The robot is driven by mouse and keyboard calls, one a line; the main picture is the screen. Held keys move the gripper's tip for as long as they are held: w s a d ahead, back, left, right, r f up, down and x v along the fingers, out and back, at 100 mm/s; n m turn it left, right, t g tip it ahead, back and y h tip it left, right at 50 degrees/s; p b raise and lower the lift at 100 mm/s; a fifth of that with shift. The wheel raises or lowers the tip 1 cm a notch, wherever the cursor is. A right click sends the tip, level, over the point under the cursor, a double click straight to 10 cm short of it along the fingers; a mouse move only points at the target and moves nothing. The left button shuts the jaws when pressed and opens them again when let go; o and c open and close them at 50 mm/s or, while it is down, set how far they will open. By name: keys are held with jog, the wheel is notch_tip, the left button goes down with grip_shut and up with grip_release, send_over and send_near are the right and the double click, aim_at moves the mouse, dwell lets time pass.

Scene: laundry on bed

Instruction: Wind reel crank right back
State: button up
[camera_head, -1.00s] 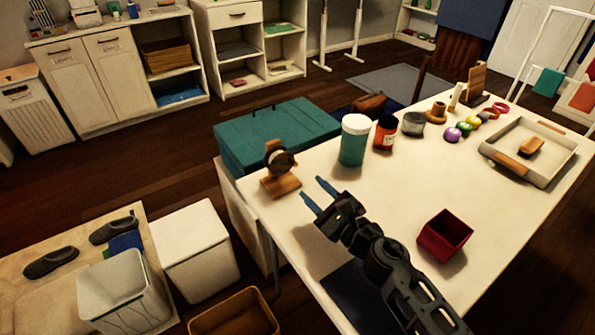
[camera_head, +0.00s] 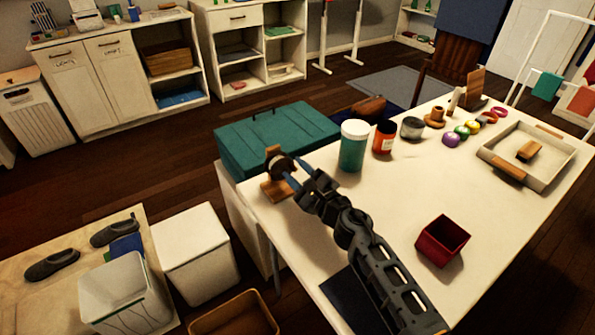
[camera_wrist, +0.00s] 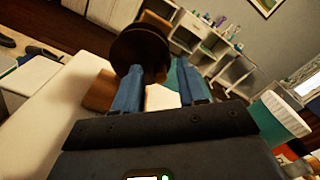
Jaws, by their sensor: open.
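The reel (camera_head: 281,165) is a dark round drum on a wooden stand (camera_head: 275,188) at the table's near left corner. In the wrist view the dark drum (camera_wrist: 140,47) stands just beyond my fingertips, nearer the left finger. My gripper (camera_head: 293,172) is open, with its two blue fingers (camera_wrist: 158,80) apart and pointing at the reel. The left finger overlaps the drum's lower edge in the wrist view; I cannot tell whether it touches. The crank cannot be made out in either view.
A teal-and-white jar (camera_head: 353,146) stands right of the reel, with an orange jar (camera_head: 384,138) beyond it. A teal chest (camera_head: 270,135) is behind the reel. The middle of the tabletop (camera_head: 400,190) is clear.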

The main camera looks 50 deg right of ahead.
jog(key=shift+c, duration=0.5)
grip_shut()
jog(key=shift+m, duration=0.3)
